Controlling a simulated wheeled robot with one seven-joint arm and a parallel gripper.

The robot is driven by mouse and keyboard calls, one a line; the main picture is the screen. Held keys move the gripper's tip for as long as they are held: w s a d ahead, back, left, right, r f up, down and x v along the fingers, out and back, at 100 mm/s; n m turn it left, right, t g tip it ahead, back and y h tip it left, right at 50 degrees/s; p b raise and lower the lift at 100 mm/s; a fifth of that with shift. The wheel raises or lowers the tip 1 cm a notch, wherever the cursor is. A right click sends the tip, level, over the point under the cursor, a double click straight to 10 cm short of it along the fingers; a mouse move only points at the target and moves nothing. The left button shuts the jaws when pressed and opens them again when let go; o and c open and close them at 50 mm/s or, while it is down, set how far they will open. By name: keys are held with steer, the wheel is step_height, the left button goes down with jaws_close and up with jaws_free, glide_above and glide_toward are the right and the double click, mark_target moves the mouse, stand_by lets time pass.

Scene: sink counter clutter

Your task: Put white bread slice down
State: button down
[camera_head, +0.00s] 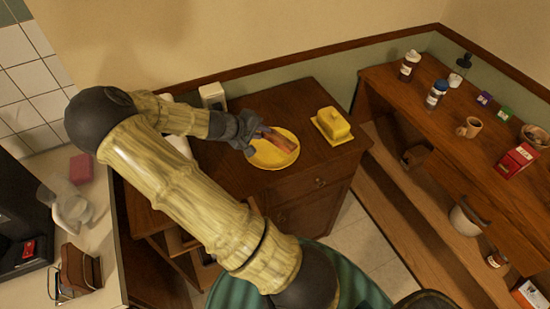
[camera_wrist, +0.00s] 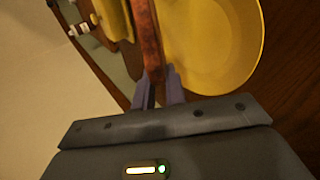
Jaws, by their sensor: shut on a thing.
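The bread slice (camera_head: 281,139) shows as a brown strip at the tip of my gripper (camera_head: 258,135), over the yellow plate (camera_head: 262,159) on the dark wooden cabinet. In the wrist view the slice (camera_wrist: 149,38) is seen edge-on, with its brown crust between the two fingertips (camera_wrist: 159,82). My gripper is shut on it. The plate (camera_wrist: 225,45) lies behind and to the right of the slice there. I cannot tell whether the slice touches the plate.
A yellow butter dish (camera_head: 333,125) stands right of the plate on the cabinet top (camera_head: 290,98). A white box-like item (camera_head: 212,96) stands behind my gripper. A wooden desk (camera_head: 430,105) with jars, a mug and a red box is at the right.

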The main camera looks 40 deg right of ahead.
steer(key=shift+f, duration=0.3)
steer(key=c, duration=1.6)
jaws_free()
steer(key=shift+r, duration=0.1)
steer(key=p+v, duration=0.5)
steer(key=v, duration=0.3)
